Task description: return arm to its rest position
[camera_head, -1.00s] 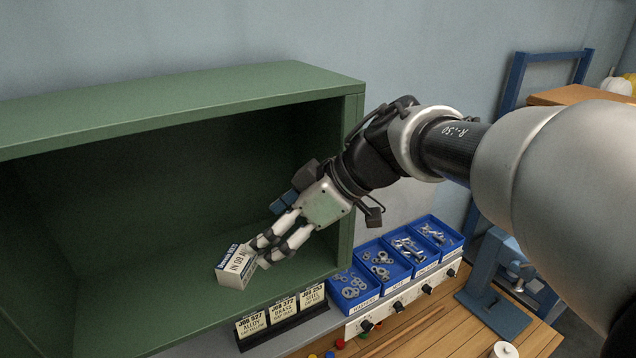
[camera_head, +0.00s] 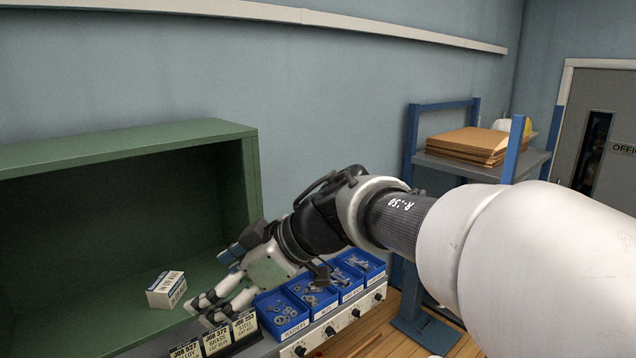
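My gripper (camera_head: 208,310) is at the front edge of the green cabinet, its fingers pointing down and left. It is apart from the small white box (camera_head: 166,289) with dark lettering, which sits on the cabinet floor to its left. The fingers hold nothing that I can see. They look a little apart, but their tips lie close to the job cards and the gap is hard to judge. My arm crosses the right half of the view.
The open green cabinet (camera_head: 247,165) stands at left. Job cards (camera_head: 217,338) stand in front of the fingers. Blue bins (camera_head: 284,322) of small hardware line the bench below my wrist. A blue rack (camera_head: 413,140) with brown sheets stands at the back right.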

